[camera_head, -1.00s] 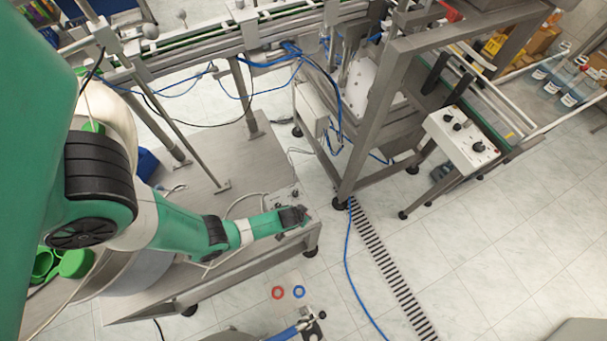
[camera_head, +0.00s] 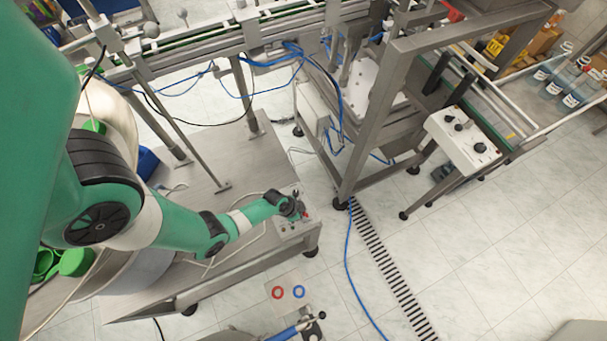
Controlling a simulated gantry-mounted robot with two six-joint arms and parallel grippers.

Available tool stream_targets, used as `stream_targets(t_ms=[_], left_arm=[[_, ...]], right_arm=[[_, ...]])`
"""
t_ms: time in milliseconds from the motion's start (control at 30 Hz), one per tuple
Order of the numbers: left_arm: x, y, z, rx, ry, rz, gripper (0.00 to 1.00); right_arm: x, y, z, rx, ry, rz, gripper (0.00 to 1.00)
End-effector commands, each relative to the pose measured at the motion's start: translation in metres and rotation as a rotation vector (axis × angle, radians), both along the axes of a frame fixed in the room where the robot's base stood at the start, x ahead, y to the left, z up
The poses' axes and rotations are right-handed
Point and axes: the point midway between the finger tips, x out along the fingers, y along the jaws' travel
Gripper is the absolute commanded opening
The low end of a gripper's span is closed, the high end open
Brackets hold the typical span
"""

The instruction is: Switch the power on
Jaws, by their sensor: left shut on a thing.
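A small grey control box (camera_head: 297,229) with a red button (camera_head: 306,214) sits at the right end of the low metal platform. My left gripper (camera_head: 296,208) reaches over the box from the left, with its tips down at the top of the box beside the red button. It is shut on a small part there, which looks like the switch knob; the fingers mostly hide it. I cannot tell the switch's position. My right gripper is not in view.
A white panel with black knobs (camera_head: 462,140) stands at the right on the machine frame. A steel frame post (camera_head: 360,140) rises right of the platform. A conveyor (camera_head: 200,45) runs along the top. Blue cable (camera_head: 349,260) and a floor drain (camera_head: 390,270) lie on the tiles.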

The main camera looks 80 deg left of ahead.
Motion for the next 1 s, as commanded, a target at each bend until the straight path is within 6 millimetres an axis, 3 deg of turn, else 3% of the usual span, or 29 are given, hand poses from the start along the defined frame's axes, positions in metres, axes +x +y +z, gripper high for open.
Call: stream_targets(t_ms=[433,1000], left_arm=[[0.000,0.003,-0.002,0.002,0.001,-0.309,0.00],[0.000,0.003,-0.001,0.003,0.003,-0.390,0.00]], right_arm=[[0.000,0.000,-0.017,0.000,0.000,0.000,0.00],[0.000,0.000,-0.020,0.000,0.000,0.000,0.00]])
